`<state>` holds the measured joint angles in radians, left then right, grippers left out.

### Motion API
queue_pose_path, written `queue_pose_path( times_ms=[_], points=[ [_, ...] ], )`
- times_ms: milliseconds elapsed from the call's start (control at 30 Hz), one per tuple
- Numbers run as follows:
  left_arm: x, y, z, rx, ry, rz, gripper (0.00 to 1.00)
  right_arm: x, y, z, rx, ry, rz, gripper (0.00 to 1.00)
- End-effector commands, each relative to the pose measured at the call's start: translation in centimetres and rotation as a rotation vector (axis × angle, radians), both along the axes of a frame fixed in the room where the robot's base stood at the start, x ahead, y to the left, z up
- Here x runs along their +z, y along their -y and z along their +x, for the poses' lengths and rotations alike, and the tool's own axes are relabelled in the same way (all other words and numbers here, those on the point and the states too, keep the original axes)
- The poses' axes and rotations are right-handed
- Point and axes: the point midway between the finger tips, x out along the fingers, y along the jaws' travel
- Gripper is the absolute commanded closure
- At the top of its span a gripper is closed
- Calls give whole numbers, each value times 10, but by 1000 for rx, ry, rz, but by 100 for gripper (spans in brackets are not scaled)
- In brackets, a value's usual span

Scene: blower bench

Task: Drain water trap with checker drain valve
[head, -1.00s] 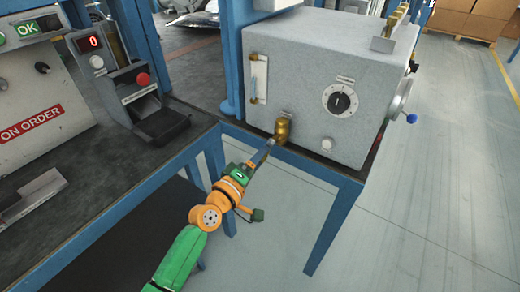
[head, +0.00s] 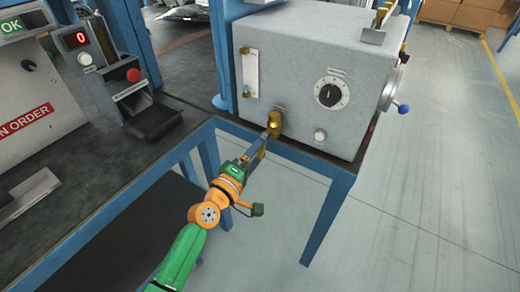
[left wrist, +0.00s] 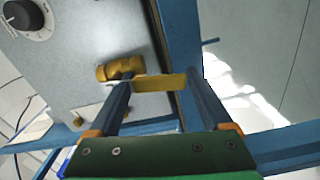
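The brass drain valve (head: 274,122) sits low on the front of the grey checker box (head: 300,75). It also shows in the left wrist view (left wrist: 120,68), with a flat yellow lever (left wrist: 160,84) sticking out to the right. My left gripper (head: 264,143) is right at the valve, reaching up from below. In the left wrist view its two fingers (left wrist: 160,80) stand well apart, with the lever lying in the gap between them. Whether a fingertip touches the lever or valve body I cannot tell. My right gripper is in neither view.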

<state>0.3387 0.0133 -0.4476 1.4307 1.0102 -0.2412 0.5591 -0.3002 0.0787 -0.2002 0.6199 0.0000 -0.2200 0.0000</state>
Motion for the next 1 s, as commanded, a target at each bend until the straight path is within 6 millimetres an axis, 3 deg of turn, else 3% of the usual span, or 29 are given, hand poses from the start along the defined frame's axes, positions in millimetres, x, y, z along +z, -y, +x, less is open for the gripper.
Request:
queue_pose_path(
  times_ms=[300, 667, 1000],
  points=[
    [1, -3, -3, 0, 1, 1, 0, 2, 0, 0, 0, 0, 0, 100],
    [0, -40, -55, 0, -1, 1, 0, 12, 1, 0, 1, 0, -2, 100],
    [0, -42, -57, 0, 0, 0, 0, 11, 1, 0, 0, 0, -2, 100]
  ],
)
